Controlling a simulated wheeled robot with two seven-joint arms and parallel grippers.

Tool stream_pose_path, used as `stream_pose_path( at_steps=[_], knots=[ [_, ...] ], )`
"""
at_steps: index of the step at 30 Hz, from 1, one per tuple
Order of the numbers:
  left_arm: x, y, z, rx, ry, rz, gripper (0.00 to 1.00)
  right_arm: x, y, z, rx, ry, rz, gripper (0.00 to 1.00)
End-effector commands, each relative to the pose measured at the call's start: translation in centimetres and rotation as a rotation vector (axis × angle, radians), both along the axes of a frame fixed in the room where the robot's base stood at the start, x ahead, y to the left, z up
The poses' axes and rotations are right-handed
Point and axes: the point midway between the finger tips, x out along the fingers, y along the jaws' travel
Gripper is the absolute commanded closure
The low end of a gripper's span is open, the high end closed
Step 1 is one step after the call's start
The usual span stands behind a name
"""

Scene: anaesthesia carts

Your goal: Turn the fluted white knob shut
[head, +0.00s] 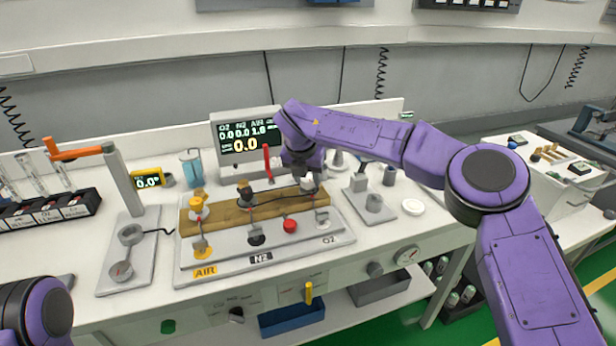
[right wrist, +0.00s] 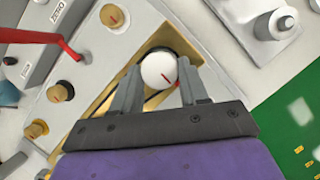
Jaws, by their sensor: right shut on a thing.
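The white knob (right wrist: 158,70) shows from above in the right wrist view as a round white top with a short red line on it. In the head view the right gripper (head: 305,178) points down at the right end of the wooden block (head: 270,206), by the O2 label, and largely hides the knob there. Only a purple part of my left arm shows at the lower left; its gripper is out of view.
A yellow knob (head: 196,204) and a black knob (head: 245,190) stand on the same block. Behind it are a display (head: 245,135) reading 0.0 and a red lever (head: 267,160). A grey plate (head: 372,208) with fittings lies to the right, a post with an orange arm (head: 78,152) to the left.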

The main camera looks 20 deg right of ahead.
Motion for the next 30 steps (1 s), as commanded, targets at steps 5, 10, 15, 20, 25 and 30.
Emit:
stream_pose_path(
  at_steps=[5,10,15,20,25,30],
  knots=[
    [0.0,0.0,0.0,0.000,0.000,0.000,0.57,0.1,-0.1,0.2,0.000,-0.005,-0.006,0.87],
    [0.0,0.0,0.0,0.000,0.000,0.000,0.57,0.1,-0.1,0.1,0.000,-0.005,-0.006,0.87],
    [0.0,0.0,0.0,0.000,0.000,0.000,0.57,0.1,0.0,0.1,-0.001,-0.003,-0.006,0.31],
    [0.0,0.0,0.0,0.000,0.000,0.000,0.57,0.0,0.0,0.1,0.000,-0.001,-0.004,0.31],
    [0.0,0.0,-0.2,0.000,0.000,0.000,0.57,-0.2,0.2,0.7,0.000,-0.003,-0.004,0.31],
    [0.0,0.0,-0.7,0.000,0.000,0.000,0.57,-1.3,1.0,4.1,-0.001,-0.007,-0.004,0.31]
  ],
)
